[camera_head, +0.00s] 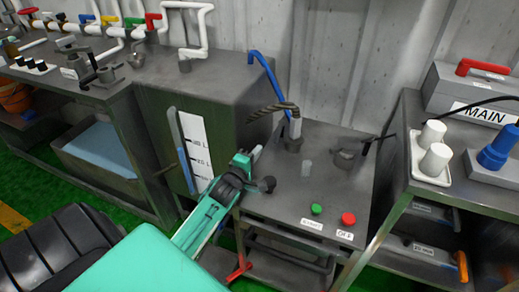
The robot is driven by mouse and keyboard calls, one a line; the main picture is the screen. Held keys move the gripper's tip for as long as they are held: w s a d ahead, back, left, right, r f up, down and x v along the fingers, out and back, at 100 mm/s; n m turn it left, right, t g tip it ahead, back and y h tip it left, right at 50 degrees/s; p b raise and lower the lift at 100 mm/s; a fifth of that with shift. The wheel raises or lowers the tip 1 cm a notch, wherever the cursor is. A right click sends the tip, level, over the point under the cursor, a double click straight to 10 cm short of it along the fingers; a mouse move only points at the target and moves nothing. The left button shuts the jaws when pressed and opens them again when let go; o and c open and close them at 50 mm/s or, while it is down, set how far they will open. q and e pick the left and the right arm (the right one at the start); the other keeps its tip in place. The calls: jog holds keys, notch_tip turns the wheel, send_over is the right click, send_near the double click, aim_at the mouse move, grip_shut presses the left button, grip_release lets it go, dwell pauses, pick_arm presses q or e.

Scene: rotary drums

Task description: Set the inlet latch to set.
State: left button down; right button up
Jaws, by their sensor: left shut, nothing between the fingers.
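My left arm comes in from the lower left in teal and black. My left gripper (266,184) is small and dark in the picture, at the left edge of the grey bench top, shut and empty. No part here is readably labelled as the inlet latch, so I cannot tell which one it is or how it is set. A dark fitting with a lever (347,157) stands at the back right of this bench, apart from the gripper. A grey upright fitting (294,135) with a blue hose and a brown ribbed hose stands at the back. My right gripper is out of view.
A green button (316,209) and a red button (348,218) sit at the bench front. A tall grey cabinet with a level gauge (196,150) stands left. A right-hand bench carries white cylinders (433,145) and a box marked MAIN (470,95).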

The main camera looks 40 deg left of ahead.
pick_arm(q)
send_near(280, 131)
jog(key=w+a, duration=0.2)
jog(key=w, duration=0.1)
jog(key=w+a, duration=0.1)
jog(key=w, duration=0.1)
jog(key=shift+f, duration=0.4)
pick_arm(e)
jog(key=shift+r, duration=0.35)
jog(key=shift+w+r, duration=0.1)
pick_arm(q)
jog(key=shift+d+r, duration=0.1)
jog(key=shift+d, duration=0.15)
jog(key=shift+w+d+p, duration=0.25)
jog(key=shift+d+p, duration=0.45)
jog(key=shift+p, duration=0.2)
jog(key=shift+d, duration=0.15)
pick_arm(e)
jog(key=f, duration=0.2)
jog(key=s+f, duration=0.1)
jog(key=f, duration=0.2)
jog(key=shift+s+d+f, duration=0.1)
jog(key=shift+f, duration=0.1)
pick_arm(q)
jog(key=shift+s, duration=0.1)
